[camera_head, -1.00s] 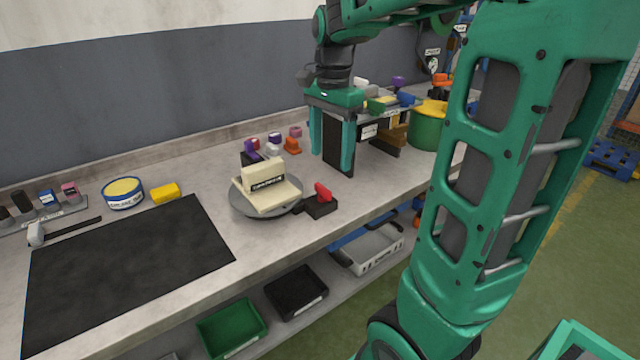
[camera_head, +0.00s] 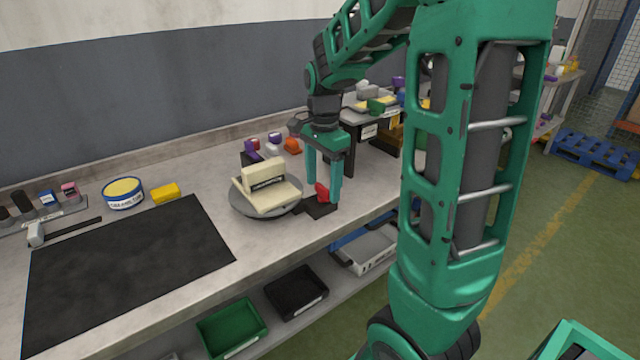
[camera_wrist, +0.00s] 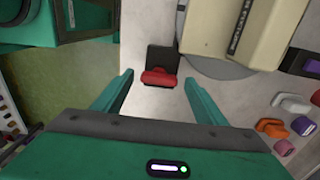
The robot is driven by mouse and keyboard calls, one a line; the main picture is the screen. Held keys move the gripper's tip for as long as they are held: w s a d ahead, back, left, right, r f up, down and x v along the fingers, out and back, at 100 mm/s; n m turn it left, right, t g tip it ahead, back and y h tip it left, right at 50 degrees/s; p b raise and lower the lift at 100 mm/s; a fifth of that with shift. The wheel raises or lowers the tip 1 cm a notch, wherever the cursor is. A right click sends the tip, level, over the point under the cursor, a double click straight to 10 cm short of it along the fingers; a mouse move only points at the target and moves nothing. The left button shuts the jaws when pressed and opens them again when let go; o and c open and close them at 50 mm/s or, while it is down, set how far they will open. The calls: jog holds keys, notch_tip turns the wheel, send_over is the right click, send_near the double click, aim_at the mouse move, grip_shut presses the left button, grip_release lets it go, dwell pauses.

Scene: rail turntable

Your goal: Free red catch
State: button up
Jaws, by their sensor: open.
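The red catch (camera_head: 322,192) stands on a small black base (camera_head: 318,209) at the right edge of the round grey turntable (camera_head: 247,207). A cream block-shaped part (camera_head: 266,186) with a dark label sits on the turntable. My gripper (camera_head: 324,195) is open and low over the catch, with its fingers around it in the head view. In the wrist view the red catch (camera_wrist: 159,77) lies ahead of the gap between my open fingers (camera_wrist: 158,90). Contact with the catch cannot be made out.
Several small coloured pieces (camera_head: 292,146) lie behind the turntable. A black mat (camera_head: 130,265), a blue-and-yellow tin (camera_head: 123,193) and a yellow block (camera_head: 166,193) are to the left. A raised shelf (camera_head: 365,125) stands behind my gripper. Bins (camera_head: 232,328) sit below the worktop.

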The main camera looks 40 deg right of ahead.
jog(key=shift+f, duration=0.25)
jog(key=c, duration=1.1)
jog(key=shift+o, duration=0.2)
